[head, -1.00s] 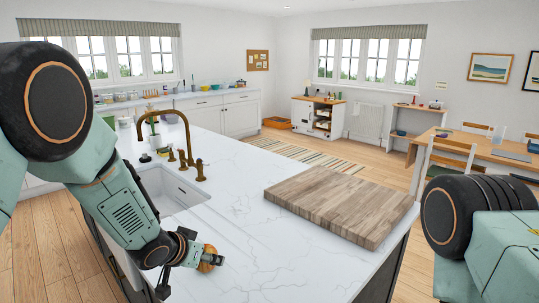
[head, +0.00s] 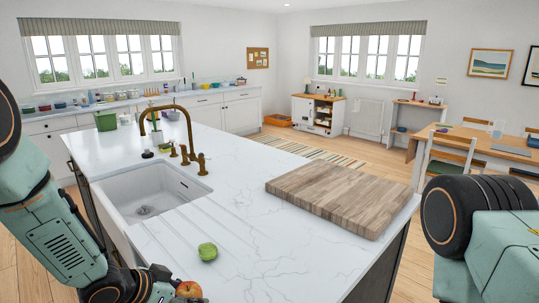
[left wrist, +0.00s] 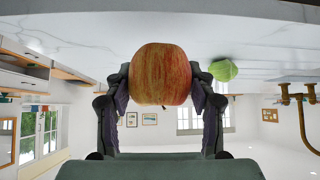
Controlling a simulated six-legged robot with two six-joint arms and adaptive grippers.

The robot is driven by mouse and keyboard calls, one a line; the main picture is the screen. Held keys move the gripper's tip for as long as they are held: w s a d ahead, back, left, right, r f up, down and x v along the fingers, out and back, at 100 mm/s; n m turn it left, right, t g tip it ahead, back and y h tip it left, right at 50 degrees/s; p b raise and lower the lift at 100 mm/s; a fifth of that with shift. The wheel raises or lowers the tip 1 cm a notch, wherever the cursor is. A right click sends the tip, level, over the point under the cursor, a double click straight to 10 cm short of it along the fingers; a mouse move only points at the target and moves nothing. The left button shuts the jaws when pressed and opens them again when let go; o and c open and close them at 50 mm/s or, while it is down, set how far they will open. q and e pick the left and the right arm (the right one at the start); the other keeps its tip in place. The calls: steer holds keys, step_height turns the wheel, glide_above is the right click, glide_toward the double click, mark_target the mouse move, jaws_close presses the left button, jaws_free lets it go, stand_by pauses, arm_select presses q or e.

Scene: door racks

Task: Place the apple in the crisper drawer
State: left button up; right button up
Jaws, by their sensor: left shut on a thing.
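The red and yellow apple (left wrist: 161,75) is held between the two fingers of my left gripper (left wrist: 161,88) in the left wrist view. In the head view the apple (head: 189,290) shows at the bottom edge, by the near edge of the white marble counter (head: 250,190). My left gripper (head: 180,296) is partly cut off there. Of my right arm only a part shows at the right edge; its gripper is out of view. No crisper drawer shows in these frames.
A green round vegetable (head: 208,251) lies on the counter close to the apple. A wooden cutting board (head: 343,195) lies at the right. A sink (head: 147,193) with a brass tap (head: 187,122) is at the left. A dining table (head: 500,150) stands at the far right.

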arm_select(q)
steer(key=s+f+m+g+h+b, duration=0.1)
steer(key=s+f+m+b, duration=0.1)
steer(key=s+f+b, duration=0.5)
steer(key=s+b, duration=0.5)
steer(key=b, duration=0.2)
steer(key=shift+s+f+m+g+h+b, duration=0.25)
steer(key=shift+f+m+g+h+b, duration=0.05)
steer(key=shift+m+b, duration=0.1)
steer(key=shift+s+a+r, duration=0.1)
steer(key=shift+s+a, duration=0.05)
